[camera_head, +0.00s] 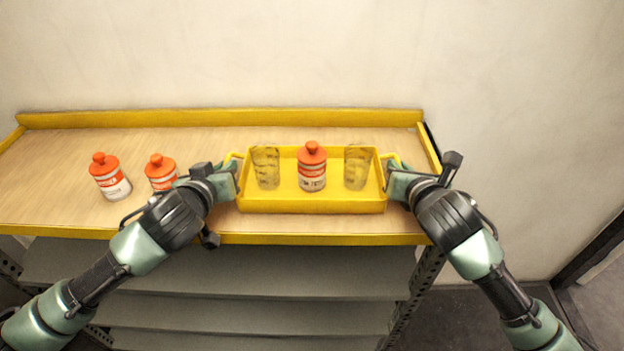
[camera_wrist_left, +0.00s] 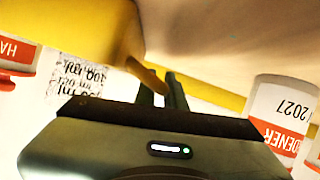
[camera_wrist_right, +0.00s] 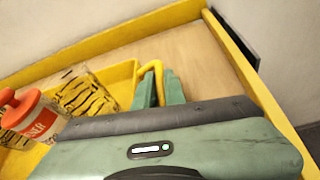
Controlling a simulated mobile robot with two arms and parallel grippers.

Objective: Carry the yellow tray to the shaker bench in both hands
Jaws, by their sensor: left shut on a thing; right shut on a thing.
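The yellow tray (camera_head: 330,206) is at the right part of a wooden shelf top, with a handle at each short end. It holds an orange-capped bottle (camera_head: 312,170) between two clear cups (camera_head: 265,168) (camera_head: 356,168) with dark markings. My left gripper (camera_head: 236,172) is shut on the tray's left handle, which shows in the left wrist view (camera_wrist_left: 148,77). My right gripper (camera_head: 392,170) is shut on the right handle, seen between the fingers in the right wrist view (camera_wrist_right: 155,75). The tray looks level; I cannot tell whether it touches the shelf. The shaker bench is not in view.
Two more orange-capped bottles stand left of the tray, one far left (camera_head: 110,177) and one (camera_head: 161,172) close to my left wrist. The shelf top (camera_head: 210,142) has a raised yellow rim (camera_head: 220,118) along the back and sides. Grey shelves (camera_head: 250,270) lie below.

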